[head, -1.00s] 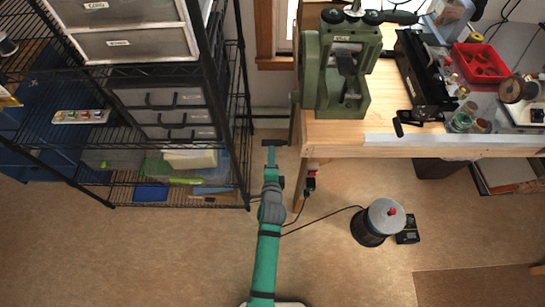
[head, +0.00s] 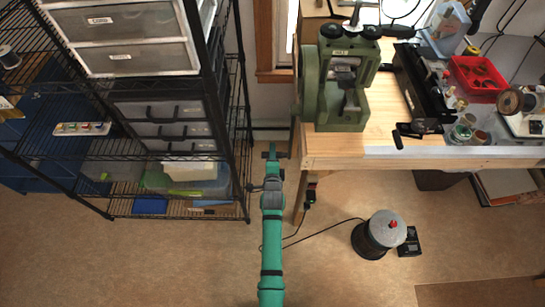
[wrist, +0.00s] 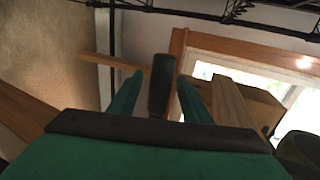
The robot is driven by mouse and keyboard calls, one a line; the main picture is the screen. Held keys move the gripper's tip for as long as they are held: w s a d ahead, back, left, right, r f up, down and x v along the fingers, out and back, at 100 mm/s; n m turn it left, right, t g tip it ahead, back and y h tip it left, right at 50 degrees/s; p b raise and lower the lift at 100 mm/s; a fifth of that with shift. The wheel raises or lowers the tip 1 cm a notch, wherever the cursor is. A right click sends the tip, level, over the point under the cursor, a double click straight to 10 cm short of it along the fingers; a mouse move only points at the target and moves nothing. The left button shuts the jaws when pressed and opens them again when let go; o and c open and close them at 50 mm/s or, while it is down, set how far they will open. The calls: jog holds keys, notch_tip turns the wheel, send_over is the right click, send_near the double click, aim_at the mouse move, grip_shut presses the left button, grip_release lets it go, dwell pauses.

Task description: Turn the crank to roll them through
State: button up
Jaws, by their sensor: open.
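The green rolling mill (head: 349,118) stands at the left end of the wooden bench in the head view. Its crank is on its left side, mostly hidden there by the mill and the dim gap beside the shelf. My gripper (head: 274,152) is left of the bench's front left corner. In the wrist view a dark, rounded crank handle (wrist: 162,86) stands between the two green fingers of my gripper (wrist: 158,95). The fingers are open, with a visible gap on each side of the handle. I cannot make out what lies between the mill's rollers.
A black wire shelf (head: 242,120) with drawers stands close on the left of my arm. The wooden bench (head: 330,148) is close on the right. A round pot-like device (head: 384,229) with a cable is on the floor at right. Floor in front is clear.

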jog(key=shift+c, duration=0.4)
jog(key=c, duration=1)
jog(key=shift+o, duration=0.2)
jog(key=f+v, duration=0.1)
jog(key=v, duration=0.8)
jog(key=shift+s, duration=0.5)
jog(key=r+v, duration=0.1)
jog(key=v, duration=0.7)
jog(key=shift+w, duration=0.25)
jog(key=shift+o, duration=1.1)
jog(key=s+r, duration=0.5)
jog(key=r, duration=0.2)
jog(key=shift+s, duration=0.35)
jog(key=o, duration=0.6)
jog(key=s+r, duration=0.1)
jog(key=r, duration=0.1)
jog(key=s+r, duration=0.1)
jog(key=r, duration=0.1)
jog(key=s+r, duration=0.1)
jog(key=r, duration=0.2)
jog(key=shift+a, duration=0.1)
jog(key=shift+s+r, duration=0.1)
jog(key=shift+r, duration=0.1)
jog(key=shift+c, duration=0.7)
jog(key=o, duration=0.4)
jog(key=shift+c, duration=0.2)
